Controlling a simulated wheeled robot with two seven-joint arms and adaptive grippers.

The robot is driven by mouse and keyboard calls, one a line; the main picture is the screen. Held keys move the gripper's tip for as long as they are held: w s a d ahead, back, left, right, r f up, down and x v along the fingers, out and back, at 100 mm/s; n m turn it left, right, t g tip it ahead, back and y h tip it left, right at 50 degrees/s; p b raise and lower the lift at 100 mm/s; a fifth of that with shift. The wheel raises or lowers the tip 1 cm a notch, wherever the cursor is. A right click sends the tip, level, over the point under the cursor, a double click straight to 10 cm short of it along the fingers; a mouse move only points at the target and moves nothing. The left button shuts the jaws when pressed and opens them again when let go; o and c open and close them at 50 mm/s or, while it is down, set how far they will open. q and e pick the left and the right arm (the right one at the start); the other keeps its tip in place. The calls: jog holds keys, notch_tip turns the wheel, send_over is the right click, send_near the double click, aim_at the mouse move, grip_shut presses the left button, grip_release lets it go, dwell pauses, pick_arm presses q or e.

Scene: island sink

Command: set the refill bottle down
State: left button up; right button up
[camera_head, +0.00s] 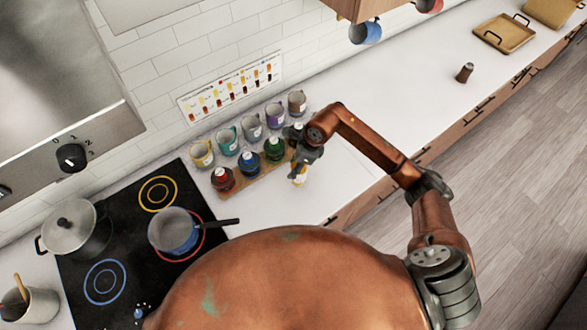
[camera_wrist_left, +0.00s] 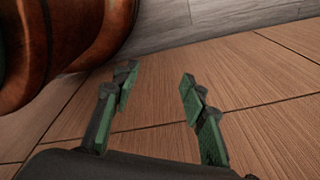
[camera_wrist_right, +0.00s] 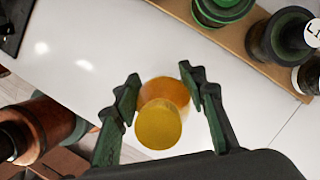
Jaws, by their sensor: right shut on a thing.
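The refill bottle (camera_wrist_right: 160,120), with a round yellow end and an amber body, is between the fingers of my right gripper (camera_wrist_right: 163,86). My right gripper (camera_head: 308,152) is shut on it. In the head view the bottle (camera_head: 299,174) shows small and pale yellow below the gripper, over the white counter (camera_head: 270,200). I cannot tell whether its base touches the counter. My left gripper (camera_wrist_left: 158,78) is open and empty over wood-coloured panels in the left wrist view; it is not seen in the head view.
A wooden board (camera_head: 262,175) holds several dark bottles with coloured bands, just left of my right gripper. Several mugs (camera_head: 251,127) stand behind it. A black cooktop (camera_head: 120,235) with pots is at left. The counter is clear right of my arm up to a brown grinder (camera_head: 465,73).

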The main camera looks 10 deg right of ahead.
jog(key=shift+w+f, duration=0.25)
jog(key=shift+f, duration=0.25)
notch_tip(320, 180, down, 2)
jog(key=shift+f+p, duration=0.1)
jog(key=shift+p, duration=0.85)
jog(key=shift+f, duration=0.2)
jog(key=shift+f, duration=0.15)
jog(key=shift+f+b, duration=0.15)
jog(key=shift+b, duration=0.2)
jog(key=o, duration=1.4)
jog(key=shift+r, duration=0.2)
